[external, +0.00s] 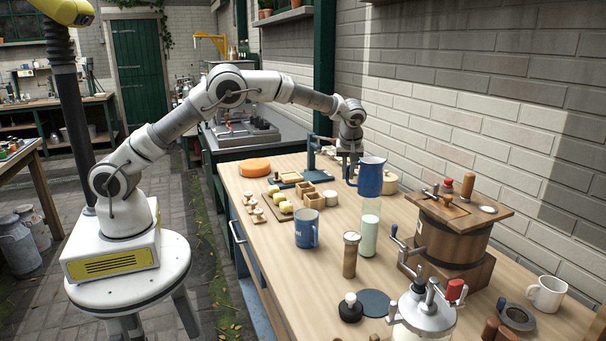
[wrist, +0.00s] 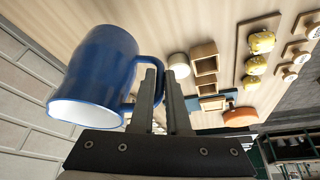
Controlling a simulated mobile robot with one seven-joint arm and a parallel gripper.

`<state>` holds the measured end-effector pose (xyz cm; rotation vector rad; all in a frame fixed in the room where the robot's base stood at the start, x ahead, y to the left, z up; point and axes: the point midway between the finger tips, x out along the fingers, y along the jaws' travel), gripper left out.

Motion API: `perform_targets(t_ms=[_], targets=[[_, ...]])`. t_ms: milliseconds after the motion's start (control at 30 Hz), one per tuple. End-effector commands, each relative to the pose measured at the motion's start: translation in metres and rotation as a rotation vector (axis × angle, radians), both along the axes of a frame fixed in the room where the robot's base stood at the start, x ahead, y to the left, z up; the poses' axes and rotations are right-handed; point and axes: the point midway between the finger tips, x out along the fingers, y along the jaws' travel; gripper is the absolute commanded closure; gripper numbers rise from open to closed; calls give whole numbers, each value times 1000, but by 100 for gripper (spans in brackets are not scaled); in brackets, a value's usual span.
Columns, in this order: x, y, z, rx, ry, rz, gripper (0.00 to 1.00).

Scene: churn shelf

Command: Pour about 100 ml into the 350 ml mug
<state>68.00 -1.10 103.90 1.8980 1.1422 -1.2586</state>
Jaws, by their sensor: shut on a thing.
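My gripper (external: 351,160) is shut on the handle of a blue mug (external: 370,177) and holds it above the bench. In the wrist view the fingers (wrist: 161,75) close on the handle and the blue mug (wrist: 102,72) sits left of them, its pale inside partly showing. The held mug looks about upright in the external view. A tall clear cylinder (external: 370,236) with pale liquid stands just below it in the picture; I cannot tell if the mug is right over it. Another blue mug (external: 306,229) with a pale label stands on the bench. A white mug (external: 547,294) stands at the right.
A wooden churn (external: 450,237) stands right of the cylinder. A brown-bodied shaker (external: 351,257) and a metal-lidded jar with a crank (external: 425,310) stand in front. Small wooden boxes (external: 314,200), yellow pieces (external: 286,207) and an orange wheel (external: 254,167) lie behind. The brick wall is close at right.

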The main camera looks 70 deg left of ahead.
Motion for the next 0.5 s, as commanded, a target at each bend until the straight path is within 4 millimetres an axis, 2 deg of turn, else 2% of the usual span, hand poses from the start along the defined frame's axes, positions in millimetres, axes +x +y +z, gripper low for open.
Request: perform_targets(t_ms=[200, 500], targets=[[-20, 36, -3, 1, -1, -78, 100], [-58, 77, -14, 0, -1, -207, 100]])
